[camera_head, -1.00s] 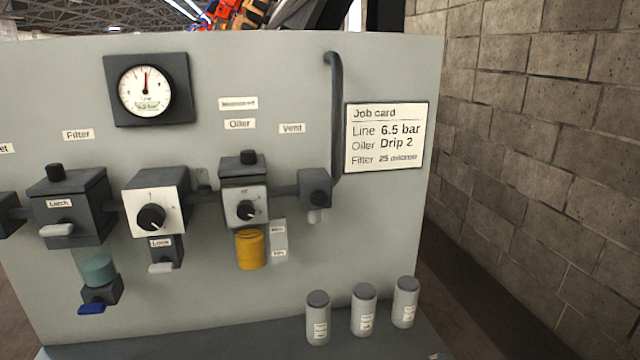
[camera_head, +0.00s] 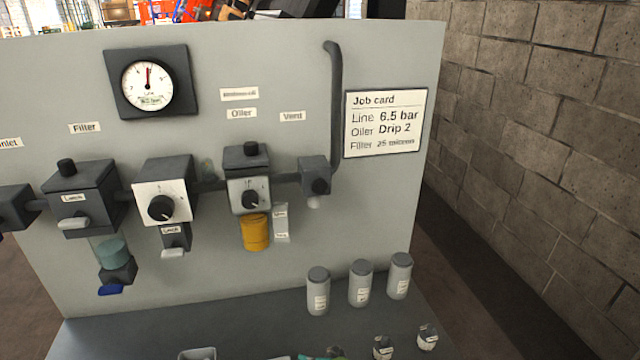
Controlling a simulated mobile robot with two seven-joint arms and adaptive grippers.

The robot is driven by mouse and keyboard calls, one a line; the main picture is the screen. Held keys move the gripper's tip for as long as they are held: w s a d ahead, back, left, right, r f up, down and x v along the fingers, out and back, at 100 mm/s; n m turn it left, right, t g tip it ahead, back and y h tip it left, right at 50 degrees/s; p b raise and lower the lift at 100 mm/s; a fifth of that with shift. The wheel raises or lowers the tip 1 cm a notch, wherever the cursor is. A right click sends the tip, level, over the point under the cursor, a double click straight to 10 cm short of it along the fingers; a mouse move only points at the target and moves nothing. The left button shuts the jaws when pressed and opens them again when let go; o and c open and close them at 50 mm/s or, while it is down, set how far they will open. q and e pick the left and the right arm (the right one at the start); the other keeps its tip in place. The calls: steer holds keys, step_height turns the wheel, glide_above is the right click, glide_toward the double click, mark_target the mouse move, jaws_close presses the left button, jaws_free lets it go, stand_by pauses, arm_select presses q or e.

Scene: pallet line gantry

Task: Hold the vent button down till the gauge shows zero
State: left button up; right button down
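The vent block (camera_head: 315,174) is a small dark box below the "Vent" label (camera_head: 292,116), at the right end of the row of units on the grey panel. A round black button (camera_head: 320,186) shows on its front face, with a pale stub below. The gauge (camera_head: 147,86) is a round white dial in a dark square housing at the upper left. Its needle points about straight up; the scale figures are too small to read surely. Neither gripper is in view, and nothing touches the vent block.
A filter unit (camera_head: 80,193), a regulator (camera_head: 164,190) and an oiler (camera_head: 246,178) stick out left of the vent. A dark pipe (camera_head: 335,110) rises beside it. Three grey canisters (camera_head: 359,284) stand on the shelf (camera_head: 130,328). A block wall (camera_head: 540,150) is at right.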

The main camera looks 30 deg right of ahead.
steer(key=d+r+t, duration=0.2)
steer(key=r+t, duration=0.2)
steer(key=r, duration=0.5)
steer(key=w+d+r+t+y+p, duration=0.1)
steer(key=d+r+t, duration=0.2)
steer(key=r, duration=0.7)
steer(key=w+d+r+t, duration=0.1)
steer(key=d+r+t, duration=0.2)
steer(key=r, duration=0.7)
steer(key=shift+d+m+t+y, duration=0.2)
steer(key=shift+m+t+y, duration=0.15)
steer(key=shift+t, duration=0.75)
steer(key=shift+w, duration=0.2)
steer(key=b, duration=0.3)
glide_toward(317, 183)
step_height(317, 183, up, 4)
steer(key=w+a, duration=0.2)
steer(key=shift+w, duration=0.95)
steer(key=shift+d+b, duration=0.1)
steer(key=shift+b, duration=0.2)
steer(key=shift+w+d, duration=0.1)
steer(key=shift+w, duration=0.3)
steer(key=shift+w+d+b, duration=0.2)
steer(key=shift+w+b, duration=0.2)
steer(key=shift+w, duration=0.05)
stand_by(0.6)
